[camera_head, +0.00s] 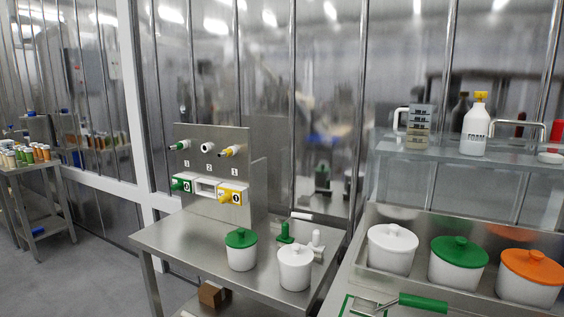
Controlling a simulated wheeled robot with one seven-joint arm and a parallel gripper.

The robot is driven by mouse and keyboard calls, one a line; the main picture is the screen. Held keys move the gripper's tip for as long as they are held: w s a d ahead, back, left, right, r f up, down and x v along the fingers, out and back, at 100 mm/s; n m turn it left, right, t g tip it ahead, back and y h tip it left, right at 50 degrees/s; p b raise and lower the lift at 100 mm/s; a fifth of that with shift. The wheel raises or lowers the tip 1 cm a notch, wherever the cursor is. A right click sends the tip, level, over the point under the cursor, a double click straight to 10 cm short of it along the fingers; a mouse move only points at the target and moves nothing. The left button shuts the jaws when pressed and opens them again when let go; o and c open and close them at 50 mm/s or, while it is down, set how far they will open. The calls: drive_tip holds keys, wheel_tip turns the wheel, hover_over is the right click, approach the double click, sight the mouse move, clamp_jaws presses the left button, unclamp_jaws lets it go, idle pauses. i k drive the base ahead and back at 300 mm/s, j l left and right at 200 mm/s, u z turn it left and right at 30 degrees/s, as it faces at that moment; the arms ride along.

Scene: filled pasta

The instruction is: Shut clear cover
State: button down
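I cannot make out a clear cover for certain. An upright steel panel (216,146) stands at the back of the left steel table (175,238). It carries a green box (182,184) and a yellow box (233,195) with a small white-framed unit (207,187) between them. Whether that unit has a clear cover, open or shut, is too small to tell. Large see-through wall panels (335,90) stand behind the tables. My gripper is not in view.
A green-lidded pot (241,252) and white-lidded pot (295,270) stand on the left table. More lidded pots (458,268) fill the right tray. A green-handled tool (423,302) lies in front. A shelf (440,152) holds bottles. Floor (95,280) is clear at left.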

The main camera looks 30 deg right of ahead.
sight(542, 127)
drive_tip(key=i+j+u, duration=0.4)
drive_tip(key=i+u, duration=0.5)
drive_tip(key=i, duration=0.15)
drive_tip(key=i+j+z, duration=0.1)
drive_tip(key=i+z, duration=0.2)
drive_tip(key=i+j+z, duration=0.15)
drive_tip(key=i+z, duration=0.15)
drive_tip(key=i, duration=0.15)
drive_tip(key=i+z, duration=0.15)
drive_tip(key=z, duration=0.35)
drive_tip(key=i+j+z, duration=0.15)
drive_tip(key=z, duration=0.35)
drive_tip(key=i+j+z, duration=0.15)
drive_tip(key=z, duration=0.35)
drive_tip(key=i+j+z, duration=0.1)
drive_tip(key=z, duration=0.35)
drive_tip(key=i+j+z, duration=0.15)
drive_tip(key=z, duration=0.3)
drive_tip(key=j+z, duration=0.45)
drive_tip(key=i+j+z, duration=0.15)
drive_tip(key=z, duration=0.3)
drive_tip(key=j+z, duration=0.45)
drive_tip(key=i+l+u, duration=0.25)
drive_tip(key=l, duration=1)
drive_tip(key=k+l+u, duration=0.1)
drive_tip(key=l+u, duration=0.2)
drive_tip(key=l, duration=0.95)
